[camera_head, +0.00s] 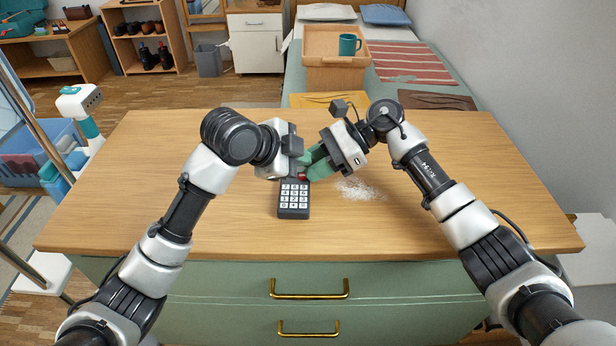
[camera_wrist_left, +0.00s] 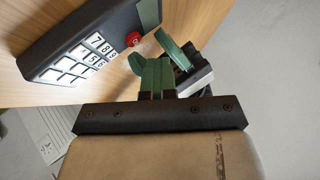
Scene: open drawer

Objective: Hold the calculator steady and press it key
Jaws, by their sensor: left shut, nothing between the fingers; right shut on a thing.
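The dark calculator (camera_head: 294,199) with white number keys lies on the wooden table, in front of both grippers. In the left wrist view the calculator (camera_wrist_left: 72,50) fills the upper left, and its red key (camera_wrist_left: 133,39) shows near one end. My left gripper (camera_head: 299,172) is shut and empty close to the red key; its green fingers (camera_wrist_left: 155,74) show in its wrist view, apart from the key as far as I can tell. My right gripper (camera_head: 317,161) is shut on the calculator's far end; the exact contact is partly hidden by the fingers.
A pale speckled patch (camera_head: 358,189) lies on the table (camera_head: 420,225) right of the calculator. The rest of the tabletop is clear. Green drawers with brass handles (camera_head: 309,289) are below the front edge.

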